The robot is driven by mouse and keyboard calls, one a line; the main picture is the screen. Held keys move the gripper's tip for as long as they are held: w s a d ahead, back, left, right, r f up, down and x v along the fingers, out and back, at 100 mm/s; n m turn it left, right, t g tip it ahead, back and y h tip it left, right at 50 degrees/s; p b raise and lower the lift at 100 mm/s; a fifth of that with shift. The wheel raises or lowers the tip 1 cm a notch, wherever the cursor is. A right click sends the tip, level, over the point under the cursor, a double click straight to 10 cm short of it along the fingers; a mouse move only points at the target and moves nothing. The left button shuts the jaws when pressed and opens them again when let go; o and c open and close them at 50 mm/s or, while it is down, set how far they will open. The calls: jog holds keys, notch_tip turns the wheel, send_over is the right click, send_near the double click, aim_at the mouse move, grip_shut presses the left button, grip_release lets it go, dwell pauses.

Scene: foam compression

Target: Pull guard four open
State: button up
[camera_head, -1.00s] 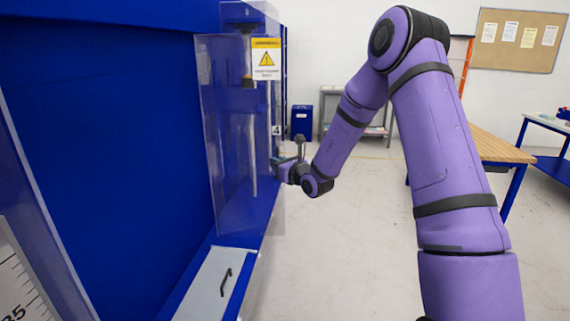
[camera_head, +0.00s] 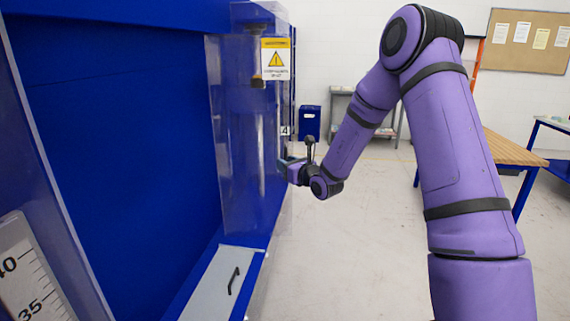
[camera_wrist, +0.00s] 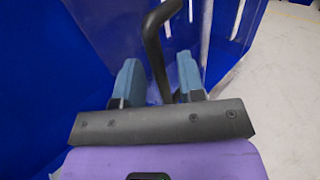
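Guard four is a clear panel (camera_head: 240,150) on the front of the blue machine, with a yellow warning sign (camera_head: 276,59) and a small "4" label (camera_head: 285,131). My gripper (camera_head: 286,168) is at the guard's right edge, beneath the label. In the wrist view, a black bar handle (camera_wrist: 153,42) runs down between the two blue-grey fingers of my gripper (camera_wrist: 158,82). The fingers stand apart, with gaps visible beside the bar. Where the handle joins the guard is hard to make out.
A grey panel with a black handle (camera_head: 233,281) lies low at the machine's front. A white scale (camera_head: 32,275) shows at lower left. A wooden-topped table (camera_head: 510,150) stands right, behind my arm. A blue bin (camera_head: 310,122) is at the back. The floor between is clear.

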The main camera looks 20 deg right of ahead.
jog(key=v, duration=1)
jog(key=s+a+r+n+g+y, duration=0.9)
jog(key=s+a+r+n, duration=0.25)
jog(key=a+n, duration=0.35)
jog(key=s+a+r+n+g+h, duration=0.25)
jog(key=s+n+g, duration=0.25)
jog(key=s+n, duration=0.45)
jog(key=s+d+r+n+t+h, duration=0.2)
jog(key=s+d+n+h, duration=0.6)
jog(key=s, duration=0.8)
jog(key=d+r+h, duration=0.1)
jog(key=d+h, duration=0.2)
jog(key=shift+r, duration=0.2)
